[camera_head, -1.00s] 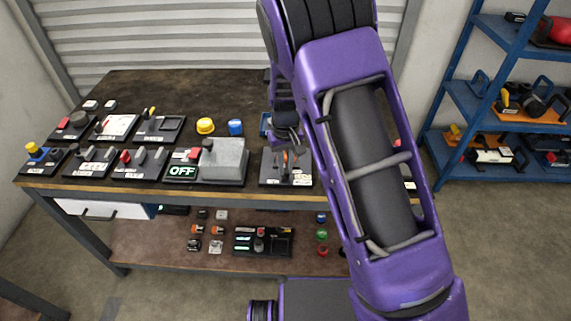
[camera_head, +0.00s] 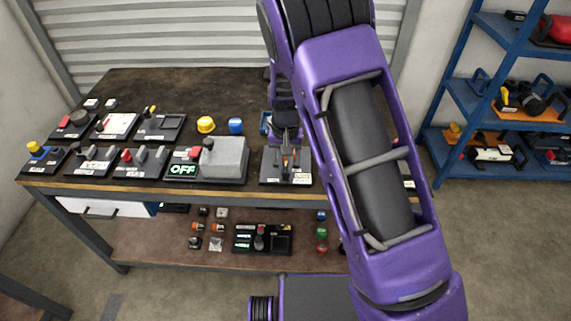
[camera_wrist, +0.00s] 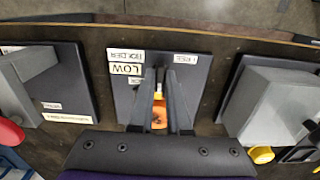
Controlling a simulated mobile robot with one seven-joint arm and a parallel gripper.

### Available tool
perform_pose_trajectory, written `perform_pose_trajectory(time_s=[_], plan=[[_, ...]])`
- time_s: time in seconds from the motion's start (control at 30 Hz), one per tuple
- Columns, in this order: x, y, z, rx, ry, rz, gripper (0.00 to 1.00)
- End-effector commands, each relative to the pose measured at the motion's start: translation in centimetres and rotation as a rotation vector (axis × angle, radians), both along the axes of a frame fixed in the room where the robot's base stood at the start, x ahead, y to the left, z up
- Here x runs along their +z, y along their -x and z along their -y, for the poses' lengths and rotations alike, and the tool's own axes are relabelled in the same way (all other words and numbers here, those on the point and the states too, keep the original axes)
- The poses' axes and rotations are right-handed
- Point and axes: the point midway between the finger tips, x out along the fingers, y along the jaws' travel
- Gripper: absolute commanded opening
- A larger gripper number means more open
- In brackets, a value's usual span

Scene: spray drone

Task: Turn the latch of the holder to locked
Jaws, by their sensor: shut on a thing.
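The holder (camera_head: 268,168) is a dark plate with pale labels near the front edge of the bench. In the wrist view its plate (camera_wrist: 204,85) carries labels, one seeming to read HOLDER and one LOW. My gripper (camera_head: 287,158) points down over the plate. In the wrist view my gripper (camera_wrist: 161,78) has its two grey fingers close together around a small part, taken as the latch. An orange piece (camera_wrist: 159,114) shows between the fingers. The fingers hide most of the latch, so I cannot tell its exact angle.
A grey box with an OFF display (camera_head: 182,170) stands just left of the holder. Several other switch panels fill the bench's left side. A blue shelf (camera_head: 480,98) stands at the right.

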Motion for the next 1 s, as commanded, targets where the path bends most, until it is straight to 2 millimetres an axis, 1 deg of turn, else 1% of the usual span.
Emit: perform_pose_trajectory(time_s=[0.13, 0.17, 0.2, 0.3, 0.57, 0.67, 0.77, 0.83, 1.0], plan=[[0.1, -0.1, 0.0, -0.002, -0.001, 0.002, 0.00], [0.1, -0.1, 0.0, -0.002, -0.001, 0.002, 0.20], [0.1, -0.1, 0.0, -0.002, -0.001, 0.002, 0.28], [0.1, -0.1, 0.0, -0.001, -0.001, 0.002, 0.45], [0.0, 0.0, 0.0, 0.000, 0.000, 0.001, 0.45], [0.5, -0.1, 0.0, 0.000, -0.001, 0.002, 0.45], [1.7, -0.1, -0.1, 0.000, -0.003, 0.003, 0.45], [3.0, -0.1, 0.0, 0.001, -0.003, 0.005, 0.45], [7.1, -0.1, -0.1, 0.002, -0.003, 0.006, 0.45]])
